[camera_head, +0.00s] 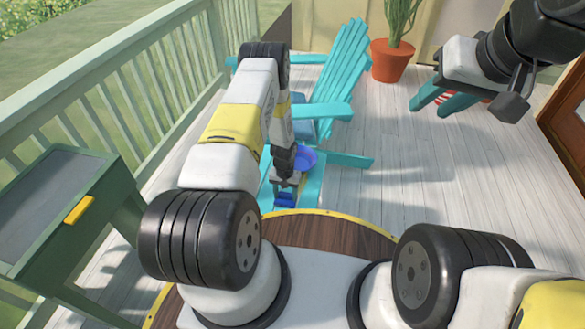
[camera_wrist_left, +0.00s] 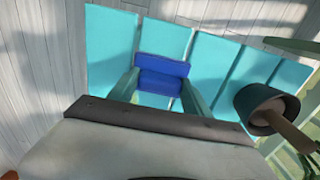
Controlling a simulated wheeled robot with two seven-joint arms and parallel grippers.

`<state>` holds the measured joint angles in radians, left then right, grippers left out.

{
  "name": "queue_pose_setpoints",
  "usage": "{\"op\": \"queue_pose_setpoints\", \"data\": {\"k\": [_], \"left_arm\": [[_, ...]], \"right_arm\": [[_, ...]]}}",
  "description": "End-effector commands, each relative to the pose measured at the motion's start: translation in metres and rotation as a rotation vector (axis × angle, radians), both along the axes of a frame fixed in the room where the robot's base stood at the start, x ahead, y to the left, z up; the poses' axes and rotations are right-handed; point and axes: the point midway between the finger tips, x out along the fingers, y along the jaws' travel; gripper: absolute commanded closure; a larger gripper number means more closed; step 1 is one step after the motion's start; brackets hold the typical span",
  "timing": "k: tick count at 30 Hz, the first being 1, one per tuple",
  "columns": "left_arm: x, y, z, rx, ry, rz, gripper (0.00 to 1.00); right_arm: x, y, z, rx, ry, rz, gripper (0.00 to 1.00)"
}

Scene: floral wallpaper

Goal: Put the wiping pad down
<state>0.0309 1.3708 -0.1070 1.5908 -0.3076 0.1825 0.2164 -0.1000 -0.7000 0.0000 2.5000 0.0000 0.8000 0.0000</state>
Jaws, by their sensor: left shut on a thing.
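The wiping pad is a small blue block (camera_wrist_left: 162,72) between the two greenish fingertips of my left gripper (camera_wrist_left: 160,80). My left gripper is shut on it. In the head view the pad (camera_head: 285,200) shows at the end of my left gripper (camera_head: 286,183), low over the turquoise chair (camera_head: 345,72). The chair's slats lie beyond the pad in the left wrist view; I cannot tell whether the pad touches them.
A green cart (camera_head: 50,200) with a yellow block (camera_head: 79,209) stands at the left by the railing (camera_head: 110,85). A potted plant (camera_head: 390,62) stands behind. Floor on the right is mostly clear.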

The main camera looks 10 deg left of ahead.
Motion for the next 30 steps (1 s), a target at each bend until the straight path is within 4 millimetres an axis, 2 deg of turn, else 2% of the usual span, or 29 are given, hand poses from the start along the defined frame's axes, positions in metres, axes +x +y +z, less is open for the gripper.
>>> {"op": "queue_pose_setpoints", "data": {"k": [3, 4, 7, 15, 19, 30], "left_arm": [[0.000, 0.000, -0.002, 0.000, 0.000, 0.000, 0.94], [0.000, 0.000, -0.003, 0.000, 0.000, 0.000, 0.42], [0.000, 0.000, -0.003, 0.000, 0.000, 0.000, 0.22], [0.000, 0.000, -0.001, 0.000, 0.000, 0.000, 0.21], [0.001, 0.000, 0.010, 0.000, -0.002, 0.000, 0.21], [0.001, 0.000, 0.086, 0.000, -0.003, 0.001, 0.21]], "right_arm": [[0.000, 0.000, 0.000, 0.000, 0.000, 0.000, 0.64], [0.000, 0.000, 0.000, 0.000, 0.000, 0.000, 0.64], [0.000, 0.000, 0.000, 0.000, 0.000, 0.000, 0.64], [0.000, 0.000, 0.000, 0.000, 0.000, 0.000, 0.64], [0.000, 0.000, 0.000, 0.000, 0.000, 0.000, 0.64], [0.000, 0.000, 0.000, 0.000, 0.000, 0.000, 0.64]]}}
